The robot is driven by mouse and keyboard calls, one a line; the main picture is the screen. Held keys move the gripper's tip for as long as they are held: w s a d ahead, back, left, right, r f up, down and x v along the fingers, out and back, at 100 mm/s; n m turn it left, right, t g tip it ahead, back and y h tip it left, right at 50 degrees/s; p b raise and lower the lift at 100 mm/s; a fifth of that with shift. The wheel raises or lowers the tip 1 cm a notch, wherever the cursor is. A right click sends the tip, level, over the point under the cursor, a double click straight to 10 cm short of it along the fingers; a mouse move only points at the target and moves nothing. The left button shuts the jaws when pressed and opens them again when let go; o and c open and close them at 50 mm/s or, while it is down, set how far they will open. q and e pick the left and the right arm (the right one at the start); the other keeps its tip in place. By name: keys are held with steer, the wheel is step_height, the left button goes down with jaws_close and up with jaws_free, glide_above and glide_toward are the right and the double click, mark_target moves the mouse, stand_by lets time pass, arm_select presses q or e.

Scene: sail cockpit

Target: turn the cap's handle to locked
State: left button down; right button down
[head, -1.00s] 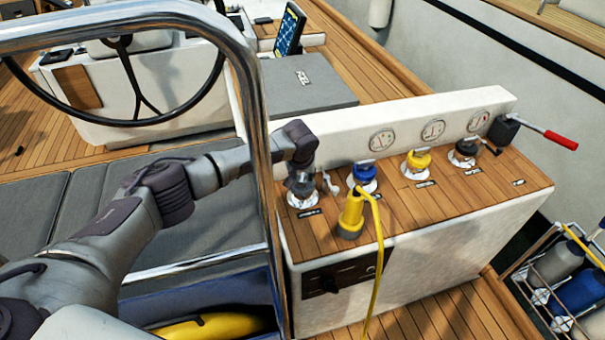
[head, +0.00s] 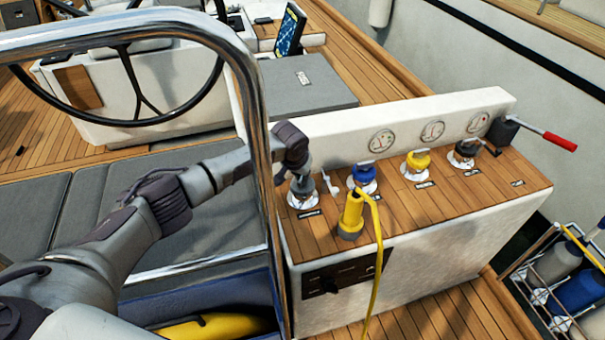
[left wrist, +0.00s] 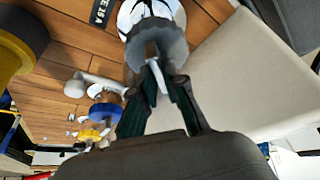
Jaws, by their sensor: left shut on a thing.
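A grey cap (head: 302,187) stands on a white round flange at the left end of a row of deck caps on the wood-topped console. My left gripper comes down on it from above and hides part of it in the head view. In the left wrist view my left gripper (left wrist: 157,80) has its dark fingers shut on the upright handle of the grey cap (left wrist: 153,38); a pale strip of the handle shows between them. My right gripper is not in view.
To the right stand a blue cap (head: 364,173), a yellow cap (head: 418,161) and a black cap (head: 465,149). A yellow plug (head: 351,215) with a cable stands close in front. A steel rail (head: 262,130) crosses before my left arm. A red-handled lever (head: 560,141) sits at the far right.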

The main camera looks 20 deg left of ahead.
arm_select(q)
steer(key=m+h, duration=0.1)
steer(key=m, duration=0.1)
steer(key=shift+a+f+m, duration=0.1)
steer(key=shift+m, duration=0.3)
steer(key=m+g+h+b, duration=0.1)
steer(key=m+b, duration=0.1)
steer(key=m, duration=0.1)
steer(key=shift+w+f+m+b, duration=0.1)
steer(key=shift+m+b, duration=0.2)
steer(key=shift+b, duration=0.1)
steer(key=m+h+b, duration=0.1)
steer(key=m+b, duration=0.1)
steer(key=m+g+b, duration=0.1)
steer(key=m+b, duration=0.2)
steer(key=shift+w+g+h, duration=0.1)
steer(key=shift+g+h, duration=0.2)
steer(key=shift+h, duration=0.1)
steer(key=shift+a+m+g+b, duration=0.1)
steer(key=shift+m+g+b, duration=0.5)
steer(key=shift+m+b, duration=1.15)
steer(key=shift+r, duration=0.2)
steer(key=c, duration=1.2)
jaws_free()
